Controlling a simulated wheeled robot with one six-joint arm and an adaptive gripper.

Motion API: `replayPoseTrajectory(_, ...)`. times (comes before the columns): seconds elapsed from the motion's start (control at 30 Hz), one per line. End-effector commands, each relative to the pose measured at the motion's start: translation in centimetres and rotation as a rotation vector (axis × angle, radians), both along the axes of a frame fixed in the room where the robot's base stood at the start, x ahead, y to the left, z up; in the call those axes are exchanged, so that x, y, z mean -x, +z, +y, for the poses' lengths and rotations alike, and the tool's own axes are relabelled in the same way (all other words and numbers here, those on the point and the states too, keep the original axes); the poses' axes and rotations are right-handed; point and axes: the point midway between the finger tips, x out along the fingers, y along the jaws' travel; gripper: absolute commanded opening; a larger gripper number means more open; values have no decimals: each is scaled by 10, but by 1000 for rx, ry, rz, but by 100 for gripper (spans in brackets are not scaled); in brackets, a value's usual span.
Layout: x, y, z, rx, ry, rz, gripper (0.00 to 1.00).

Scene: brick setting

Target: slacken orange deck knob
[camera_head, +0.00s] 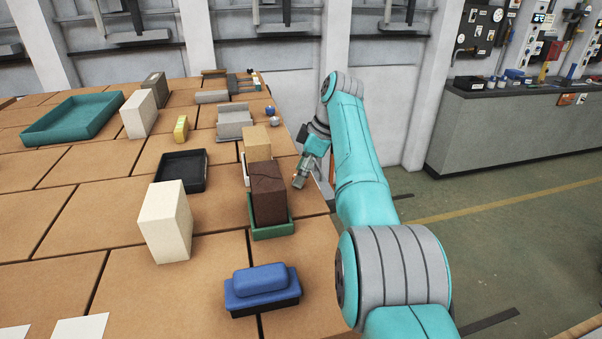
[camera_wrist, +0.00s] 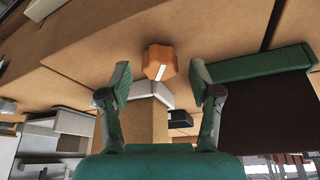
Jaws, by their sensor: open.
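The orange deck knob (camera_wrist: 158,59) shows in the wrist view, a faceted orange cap with a white mark on its near side. A pale grey angular piece (camera_wrist: 152,91) lies just below it in the picture. My gripper (camera_wrist: 162,80) is open, its two green fingertips apart, one to each lower side of the knob. No contact with the knob is visible. In the head view my gripper (camera_head: 301,178) is low over the table's right edge, beside the brown block. I cannot make out the knob there.
A cracked dark brown block (camera_head: 269,197) stands in a green tray (camera_head: 272,231), close left of my gripper; the tray rim also shows in the wrist view (camera_wrist: 262,63). A tan block (camera_head: 257,141) stands behind it. A blue item (camera_head: 262,284) lies in front. Open floor lies right.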

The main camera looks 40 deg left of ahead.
Motion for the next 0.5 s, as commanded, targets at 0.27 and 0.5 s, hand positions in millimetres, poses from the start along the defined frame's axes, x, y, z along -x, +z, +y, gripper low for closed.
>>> replayPoseTrajectory(0.27, -10, 45, -16, -1, -1, -2, 63)
replayPoseTrajectory(0.5, -17, 86, -31, 0, -1, 0, 63)
